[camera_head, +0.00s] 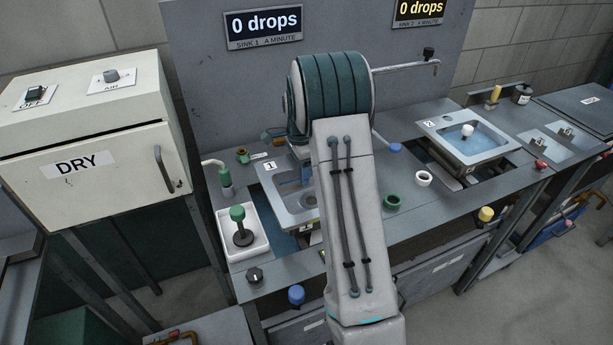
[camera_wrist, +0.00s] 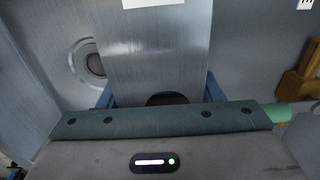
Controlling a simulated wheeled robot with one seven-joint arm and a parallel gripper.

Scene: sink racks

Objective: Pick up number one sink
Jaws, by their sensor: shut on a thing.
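The number one sink (camera_head: 270,190) is a grey metal basin with a white "1" label, left of my arm in the head view. My arm covers its right part. In the wrist view a broad grey metal face of the sink (camera_wrist: 155,50) fills the middle, with a white label at the top edge and a round drain to its left. My gripper (camera_wrist: 160,98) has its blue fingers at either side of this metal and is shut on it. In the head view the fingers are mostly hidden behind my arm. I cannot tell whether the sink is clear of its rack.
Sink number two (camera_head: 468,138) sits at the right with a white-topped plug inside. A white tray (camera_head: 258,245) holds a green-topped plunger. The DRY cabinet (camera_head: 90,160) stands left.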

